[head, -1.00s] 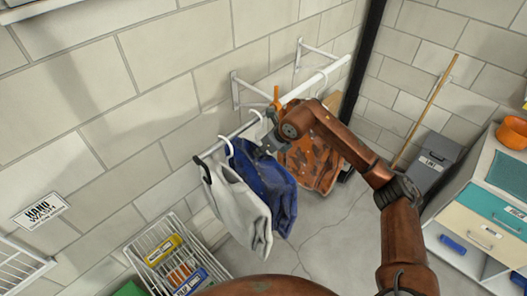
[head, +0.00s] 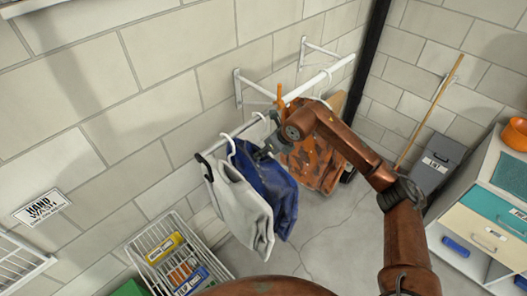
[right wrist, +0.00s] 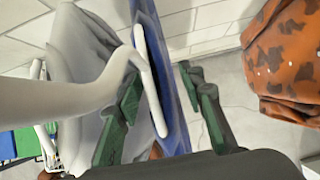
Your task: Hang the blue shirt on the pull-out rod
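The blue shirt (head: 270,190) hangs on a white hanger (head: 231,146) from the pull-out rod (head: 240,131), between a light grey garment (head: 238,205) and an orange-brown patterned one (head: 318,160). My right gripper (head: 264,153) is at the upper part of the blue shirt. In the right wrist view, its green fingers (right wrist: 158,88) are apart. The white hanger (right wrist: 150,75) and the edge of the blue shirt (right wrist: 180,70) lie between them. I see a gap on the right finger's side. My left gripper is not in view.
Wall brackets (head: 238,88) hold the white rail. A wire basket (head: 150,245) with packages stands below left. A grey bin (head: 436,160), a broom (head: 430,110) and a drawer cabinet (head: 485,215) are to the right. Bare floor (head: 335,235) lies between.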

